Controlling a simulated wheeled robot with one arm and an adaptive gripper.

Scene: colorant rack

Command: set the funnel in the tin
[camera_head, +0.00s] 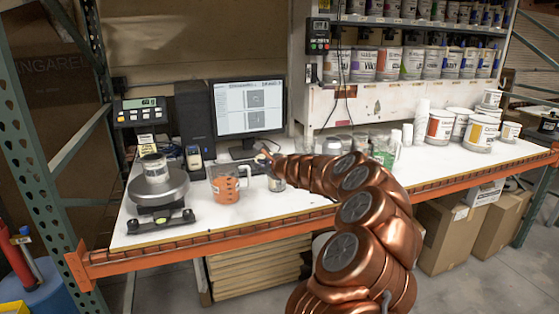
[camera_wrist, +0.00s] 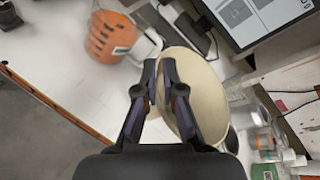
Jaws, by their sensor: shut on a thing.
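In the wrist view, my gripper (camera_wrist: 166,72) is shut on the near edge of a cream, round, wide-mouthed thing, which looks like the funnel (camera_wrist: 205,92). Its lower part is hidden by my fingers and its own rim. In the head view, my gripper (camera_head: 266,154) is over the bench, right of the orange jug, and the funnel cannot be made out clearly. A small pale tin (camera_head: 155,168) with a label stands upright on the round scale at left, apart from my gripper. A small greyish object (camera_head: 275,184) shows just below my gripper, too small to identify.
The orange-filled jug (camera_head: 225,187) stands between the scale (camera_head: 158,190) and my gripper; it also shows in the wrist view (camera_wrist: 110,38). A monitor (camera_head: 248,107) stands behind. Cups and paint cans (camera_head: 440,126) fill the right side. The front bench strip is mostly clear.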

